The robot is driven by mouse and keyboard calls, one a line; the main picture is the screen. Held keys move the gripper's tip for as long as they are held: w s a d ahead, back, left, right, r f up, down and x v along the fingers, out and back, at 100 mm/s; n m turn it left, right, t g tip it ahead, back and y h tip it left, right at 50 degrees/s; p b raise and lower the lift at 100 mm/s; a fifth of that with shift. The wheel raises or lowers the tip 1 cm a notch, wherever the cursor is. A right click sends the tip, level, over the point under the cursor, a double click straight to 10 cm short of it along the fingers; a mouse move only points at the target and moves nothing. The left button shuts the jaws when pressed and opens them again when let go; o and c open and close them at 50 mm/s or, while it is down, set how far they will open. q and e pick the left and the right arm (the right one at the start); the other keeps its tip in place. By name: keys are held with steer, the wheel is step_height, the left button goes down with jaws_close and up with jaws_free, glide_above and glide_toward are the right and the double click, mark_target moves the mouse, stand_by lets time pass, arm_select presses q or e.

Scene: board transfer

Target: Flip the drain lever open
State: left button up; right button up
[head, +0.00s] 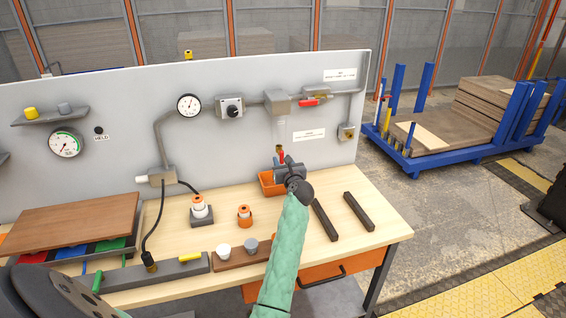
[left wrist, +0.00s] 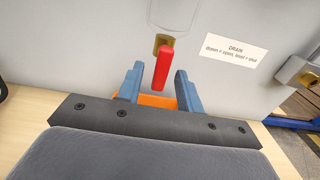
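The red drain lever (left wrist: 162,66) extends from a brass valve (left wrist: 166,41) under a clear vessel on the grey panel. It also shows in the head view (head: 281,153). I cannot tell for certain whether it is level or down. My left gripper (head: 281,164) is open, its blue fingers pointing at the panel. In the left wrist view the left gripper (left wrist: 158,85) has one finger on each side of the lever, with visible gaps. The drain label (left wrist: 235,48) is right of the lever. My right gripper is not in view.
An orange bin (head: 269,186) sits below the lever, close to my left gripper. Dark bars (head: 358,211) lie on the bench to the right. Small cups and a brown board (head: 75,222) are to the left.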

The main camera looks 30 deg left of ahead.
arm_select(q)
steer(key=b+v, duration=0.3)
steer(key=v, duration=0.5)
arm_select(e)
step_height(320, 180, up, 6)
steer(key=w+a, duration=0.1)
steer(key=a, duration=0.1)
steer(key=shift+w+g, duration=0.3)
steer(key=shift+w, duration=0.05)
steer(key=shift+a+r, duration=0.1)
